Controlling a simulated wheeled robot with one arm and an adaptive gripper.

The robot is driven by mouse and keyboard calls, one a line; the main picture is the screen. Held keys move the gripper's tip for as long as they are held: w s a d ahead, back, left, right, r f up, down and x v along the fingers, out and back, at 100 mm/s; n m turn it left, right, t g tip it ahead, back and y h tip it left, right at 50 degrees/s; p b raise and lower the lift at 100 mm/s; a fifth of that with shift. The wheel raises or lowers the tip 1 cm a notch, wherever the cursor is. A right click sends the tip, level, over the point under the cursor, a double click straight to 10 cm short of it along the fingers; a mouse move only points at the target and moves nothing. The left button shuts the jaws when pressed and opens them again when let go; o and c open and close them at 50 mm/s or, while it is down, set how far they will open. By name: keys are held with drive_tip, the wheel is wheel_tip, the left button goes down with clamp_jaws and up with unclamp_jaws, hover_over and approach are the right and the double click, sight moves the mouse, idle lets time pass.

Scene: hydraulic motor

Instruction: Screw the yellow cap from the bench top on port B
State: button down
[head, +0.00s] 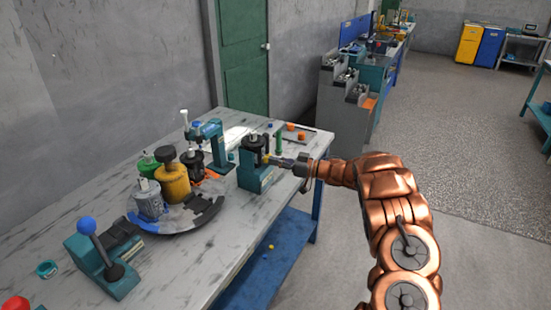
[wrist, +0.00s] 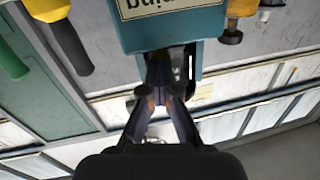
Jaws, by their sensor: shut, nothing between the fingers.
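A black motor (head: 253,141) stands in a teal fixture (head: 250,177) near the right end of the bench top. My gripper (head: 274,160) is at the right side of this fixture. In the wrist view my gripper (wrist: 166,88) is shut and empty, its fingertips close to a teal block with a label (wrist: 170,28); I cannot tell whether they touch. A small yellow spot (head: 267,156) shows beside the motor, near my fingertips; I cannot tell whether it is a cap on a port. A small yellow piece (head: 271,247) lies below the bench top, on the blue lower shelf. Port B is not readable.
A round tray (head: 205,214) holds yellow, green and grey canisters. A teal press (head: 207,130) stands behind it, and a teal lever device with a blue knob (head: 86,226) stands at the front left. Orange pieces (head: 291,127) lie at the far right. The front bench top is mostly clear.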

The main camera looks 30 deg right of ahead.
drive_tip(key=shift+a+r, duration=0.1)
drive_tip(key=shift+a, duration=0.1)
drive_tip(key=shift+m+p, duration=0.9)
drive_tip(key=c, duration=1.2)
unclamp_jaws()
drive_tip(key=shift+w, duration=0.1)
drive_tip(key=shift+c, duration=0.2)
drive_tip(key=shift+d, duration=0.15)
